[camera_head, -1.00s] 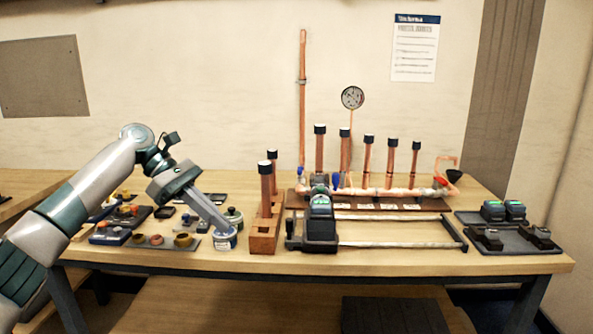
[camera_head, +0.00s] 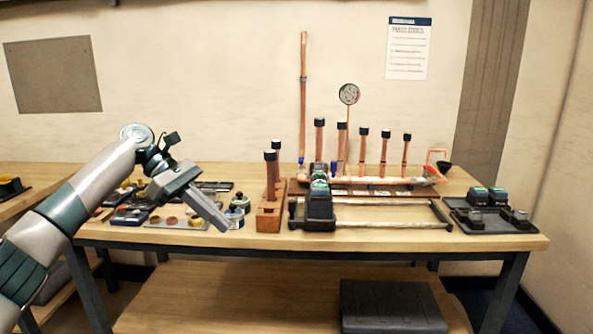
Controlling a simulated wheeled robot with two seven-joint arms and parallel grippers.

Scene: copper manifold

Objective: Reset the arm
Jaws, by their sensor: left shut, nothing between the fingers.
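My left gripper (camera_head: 218,220) comes in from the left and points down to the right over the left part of the workbench (camera_head: 400,242). It is shut and empty. Its tip overlaps a small round tin (camera_head: 236,218) in the picture; I cannot tell whether they touch. A copper manifold (camera_head: 385,182) with several capped upright pipes and a round gauge (camera_head: 349,94) stands toward the back of the bench. My right gripper is not in view.
A wooden block (camera_head: 268,222) holds capped copper pipes right of the gripper. A dark tool with a long frame (camera_head: 320,208) lies before the manifold. A dark tray (camera_head: 498,222) with small devices is at the right. A dark case (camera_head: 392,306) sits on the lower shelf.

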